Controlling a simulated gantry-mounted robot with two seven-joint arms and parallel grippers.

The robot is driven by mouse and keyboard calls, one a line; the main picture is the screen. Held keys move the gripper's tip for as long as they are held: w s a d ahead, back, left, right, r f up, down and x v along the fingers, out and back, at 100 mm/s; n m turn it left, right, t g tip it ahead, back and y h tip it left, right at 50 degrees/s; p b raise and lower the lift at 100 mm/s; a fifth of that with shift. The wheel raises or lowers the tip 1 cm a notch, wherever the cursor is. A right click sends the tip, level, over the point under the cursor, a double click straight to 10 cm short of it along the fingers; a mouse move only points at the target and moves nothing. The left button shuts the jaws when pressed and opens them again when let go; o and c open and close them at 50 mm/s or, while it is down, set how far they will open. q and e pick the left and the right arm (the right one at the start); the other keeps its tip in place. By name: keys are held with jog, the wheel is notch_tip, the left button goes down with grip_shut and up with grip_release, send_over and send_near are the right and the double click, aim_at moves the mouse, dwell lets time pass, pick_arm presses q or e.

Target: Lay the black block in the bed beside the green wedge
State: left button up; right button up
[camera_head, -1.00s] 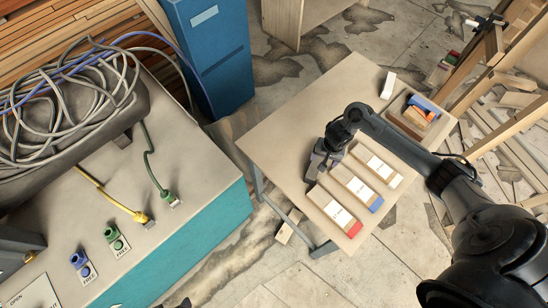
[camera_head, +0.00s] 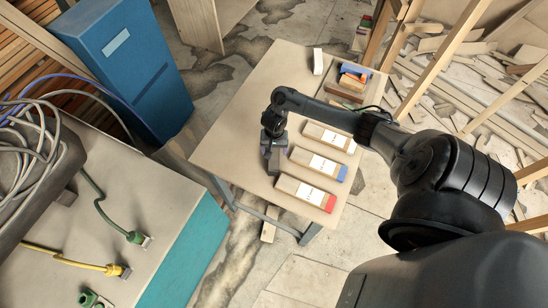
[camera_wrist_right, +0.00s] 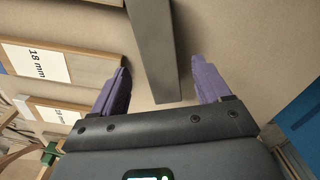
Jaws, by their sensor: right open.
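A dark grey to black block (camera_wrist_right: 152,45) lies on the tan table and runs up out of the right wrist view. In the head view only a small part of the block (camera_head: 273,163) shows below my right gripper (camera_head: 272,146). In the right wrist view, the purple fingers of my right gripper (camera_wrist_right: 162,66) stand open on either side of the block, with a gap on each side. I cannot pick out the green wedge or the bed for certain. My left gripper is not in view.
Three labelled wooden pieces lie right of the gripper, one red-ended (camera_head: 306,191), one blue-ended (camera_head: 318,163), one farther back (camera_head: 330,137). A box of coloured pieces (camera_head: 345,94) and a white block (camera_head: 318,62) stand at the back. The table's left part (camera_head: 222,148) is clear.

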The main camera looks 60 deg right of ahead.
aim_at(274, 157)
jog(key=shift+f, duration=1.5)
jog(key=c, duration=1.3)
jog(key=shift+r, duration=0.25)
